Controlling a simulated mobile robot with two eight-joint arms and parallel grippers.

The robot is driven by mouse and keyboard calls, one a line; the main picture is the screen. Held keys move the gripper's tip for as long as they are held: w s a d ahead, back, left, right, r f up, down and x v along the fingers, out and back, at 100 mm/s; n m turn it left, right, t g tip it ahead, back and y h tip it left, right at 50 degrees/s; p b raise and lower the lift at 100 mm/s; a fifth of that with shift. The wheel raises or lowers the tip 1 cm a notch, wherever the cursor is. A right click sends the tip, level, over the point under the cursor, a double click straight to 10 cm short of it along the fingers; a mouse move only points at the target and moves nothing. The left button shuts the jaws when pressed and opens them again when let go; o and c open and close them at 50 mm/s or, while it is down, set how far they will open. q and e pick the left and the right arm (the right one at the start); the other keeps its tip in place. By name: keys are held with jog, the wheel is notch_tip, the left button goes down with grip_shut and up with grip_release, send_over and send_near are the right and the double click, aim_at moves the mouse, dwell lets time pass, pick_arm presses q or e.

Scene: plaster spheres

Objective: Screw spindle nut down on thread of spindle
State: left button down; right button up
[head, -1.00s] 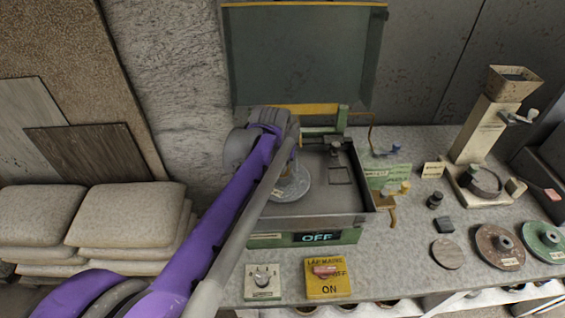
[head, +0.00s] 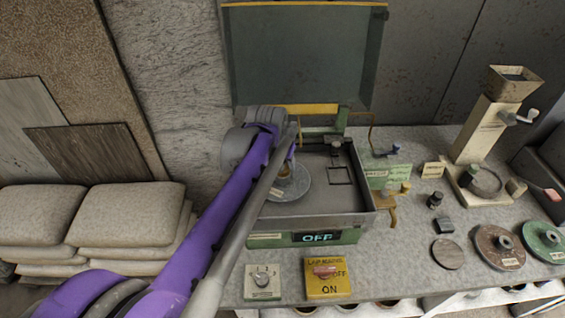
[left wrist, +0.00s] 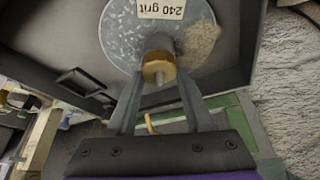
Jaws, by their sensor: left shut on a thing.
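The spindle nut (left wrist: 157,68) is a brass-coloured piece around the spindle (left wrist: 160,77), whose tip shows past it in the left wrist view. It sits at the middle of the grey lap disc (left wrist: 120,32), labelled "240 grit". My left gripper (left wrist: 158,75) has one finger on each side of the nut and is shut on it. In the head view my left gripper (head: 291,158) is over the disc (head: 300,188) in the machine's tray. The thread under the nut is hidden. My right gripper is not in view.
The machine's raised lid (head: 305,55) stands behind the tray (head: 345,200), and its display reads OFF. A yellow switch box (head: 328,290) and a small dial box (head: 262,283) stand in front. Spare discs (head: 500,247) and a grinder-like stand (head: 485,130) are at the right.

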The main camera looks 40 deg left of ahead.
pick_arm(q)
jog(key=m+h, duration=0.1)
jog(key=m, duration=0.2)
jog(key=shift+a, duration=0.1)
jog(key=m+h, duration=0.2)
jog(key=m, duration=0.3)
jog(key=m+h, duration=0.1)
jog(key=m, duration=0.1)
jog(key=m+g, duration=0.1)
jog(key=m, duration=0.1)
jog(key=shift+m+h, duration=0.4)
jog(key=m+g+h, duration=0.1)
jog(key=m, duration=0.2)
jog(key=shift+m, duration=0.3)
jog(key=shift+c, duration=1)
grip_release()
jog(key=c, duration=0.3)
